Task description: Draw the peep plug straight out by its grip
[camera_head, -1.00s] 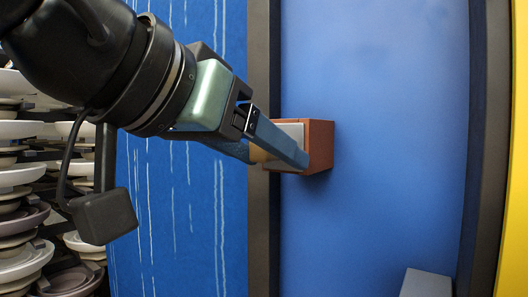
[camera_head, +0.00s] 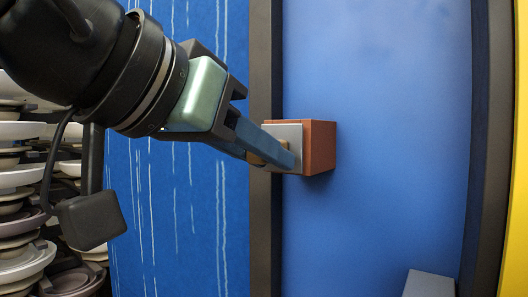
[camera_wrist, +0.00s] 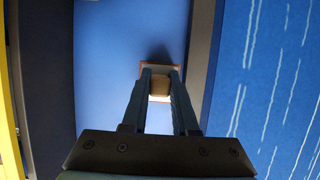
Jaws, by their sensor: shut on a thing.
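The peep plug's tan grip (camera_wrist: 159,88) sits between my two blue finger bars in the wrist view. In the head view only small tan bits show around the fingers (camera_head: 286,146). My gripper (camera_head: 276,155) is shut on this grip, in front of a red-brown block (camera_head: 320,147) with a grey front face (camera_head: 289,132). The block is fixed to a blue panel. In the wrist view my gripper (camera_wrist: 160,74) points at the block, whose edge (camera_wrist: 160,65) shows beyond the grip. The fingers hide the plug's inner end, so I cannot tell how deep it sits.
The blue panel (camera_head: 400,120) around the block is clear, with dark frame posts (camera_head: 265,230) on both sides. A grey box corner (camera_head: 428,284) shows low on the right. Stacked insulator discs (camera_head: 25,215) stand at the left, behind my arm.

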